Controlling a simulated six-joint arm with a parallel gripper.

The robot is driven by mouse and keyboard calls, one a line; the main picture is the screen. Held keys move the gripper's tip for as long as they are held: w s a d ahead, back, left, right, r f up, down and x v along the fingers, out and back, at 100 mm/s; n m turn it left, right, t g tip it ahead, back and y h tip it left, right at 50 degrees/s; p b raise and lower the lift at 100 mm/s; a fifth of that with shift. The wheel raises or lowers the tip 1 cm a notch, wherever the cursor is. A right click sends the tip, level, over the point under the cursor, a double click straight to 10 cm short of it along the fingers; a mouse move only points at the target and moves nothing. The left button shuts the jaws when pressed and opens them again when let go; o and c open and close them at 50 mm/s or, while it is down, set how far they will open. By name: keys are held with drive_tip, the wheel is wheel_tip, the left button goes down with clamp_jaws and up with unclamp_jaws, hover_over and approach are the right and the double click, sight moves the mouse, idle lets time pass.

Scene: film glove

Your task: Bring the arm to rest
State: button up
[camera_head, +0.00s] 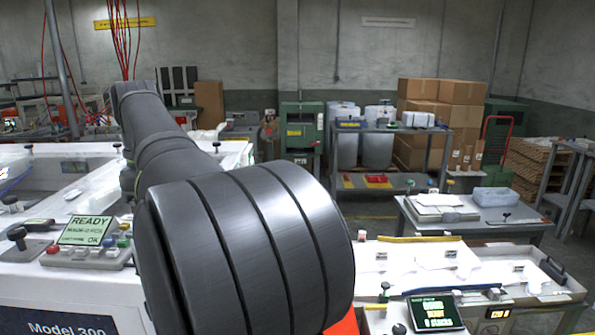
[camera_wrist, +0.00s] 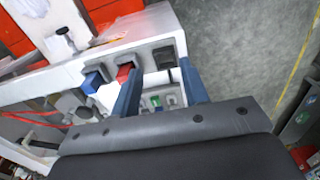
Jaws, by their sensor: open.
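My arm fills the middle of the head view, with a large dark grey ribbed joint close to the camera, hiding what lies behind it. My gripper is not visible in that view. In the wrist view my gripper (camera_wrist: 160,70) has its two blue-grey fingers spread apart, with nothing seen held between them. Behind and around the fingers is a white machine edge with a blue block (camera_wrist: 92,83) and a red block (camera_wrist: 124,72). I cannot tell how far the fingertips are from it.
In the head view a READY screen (camera_head: 88,230) stands on a white machine at left. Another screen (camera_head: 435,313) sits on a machine at lower right. A grey table (camera_head: 480,230), cardboard boxes (camera_head: 460,92) and a shelf cart (camera_head: 390,183) stand farther back. The wrist view shows bare floor (camera_wrist: 240,50) at right.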

drive_tip(key=a+f, duration=0.1)
drive_tip(key=f, duration=0.2)
drive_tip(key=a+f, duration=0.1)
drive_tip(key=shift+s+a+f, duration=0.1)
drive_tip(key=shift+a+f, duration=0.1)
drive_tip(key=shift+a, duration=0.15)
drive_tip(key=shift+f, duration=0.55)
